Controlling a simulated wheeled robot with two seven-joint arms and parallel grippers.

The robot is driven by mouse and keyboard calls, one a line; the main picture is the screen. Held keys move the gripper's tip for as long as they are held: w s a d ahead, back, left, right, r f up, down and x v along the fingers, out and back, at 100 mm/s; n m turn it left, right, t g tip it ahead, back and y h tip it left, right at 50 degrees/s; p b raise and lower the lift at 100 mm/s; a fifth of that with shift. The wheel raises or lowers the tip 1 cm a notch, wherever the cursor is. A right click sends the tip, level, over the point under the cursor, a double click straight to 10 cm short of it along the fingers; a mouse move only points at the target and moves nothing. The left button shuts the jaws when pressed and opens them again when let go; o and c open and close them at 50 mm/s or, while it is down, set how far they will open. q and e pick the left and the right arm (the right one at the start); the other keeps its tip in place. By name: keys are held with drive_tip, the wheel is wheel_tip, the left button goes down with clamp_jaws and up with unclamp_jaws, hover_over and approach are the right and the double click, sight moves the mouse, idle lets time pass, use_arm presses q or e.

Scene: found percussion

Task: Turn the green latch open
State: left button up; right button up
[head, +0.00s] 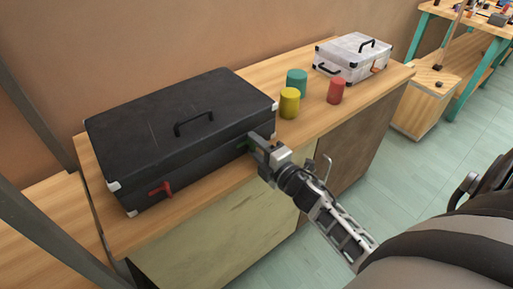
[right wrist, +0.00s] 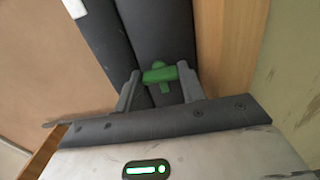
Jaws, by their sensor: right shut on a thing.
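The large black case (head: 183,131) lies closed on the wooden counter, with a black handle on its lid. A red latch (head: 161,189) is on its front side at the left. The green latch (head: 243,146) is on the same side at the right, mostly hidden by my gripper in the head view. In the right wrist view the green latch (right wrist: 159,74) shows between the two fingers. My right gripper (head: 253,145) is at the case's front and shut on the green latch; its fingers also show in the right wrist view (right wrist: 160,92). My left gripper is not in view.
A yellow cylinder (head: 289,103), a teal cylinder (head: 297,82) and a red cylinder (head: 335,91) stand right of the case. A small white case (head: 351,58) is behind them. The wooden counter (head: 376,92) has free room at its right end.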

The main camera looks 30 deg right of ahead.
drive_tip(key=shift+n, duration=0.3)
drive_tip(key=shift+f, duration=0.1)
drive_tip(key=o, duration=1)
drive_tip(key=s, duration=1)
drive_tip(key=s+d+b, duration=0.1)
drive_tip(key=s, duration=0.5)
drive_tip(key=shift+d, duration=0.1)
drive_tip(key=a+f+m+g+p, duration=0.1)
drive_tip(key=a+m+g, duration=0.1)
drive_tip(key=a+m, duration=0.3)
drive_tip(key=s+a+f+m+g+y+p, duration=0.1)
drive_tip(key=a+m+g, duration=0.2)
drive_tip(key=a+m, duration=0.3)
drive_tip(key=s+a+f+m+g+y+p, duration=0.1)
drive_tip(key=a+m+g, duration=0.1)
drive_tip(key=a+m, duration=0.4)
drive_tip(key=shift+s+a+f, duration=0.1)
drive_tip(key=shift+s+f, duration=0.1)
drive_tip(key=shift+f, duration=0.2)
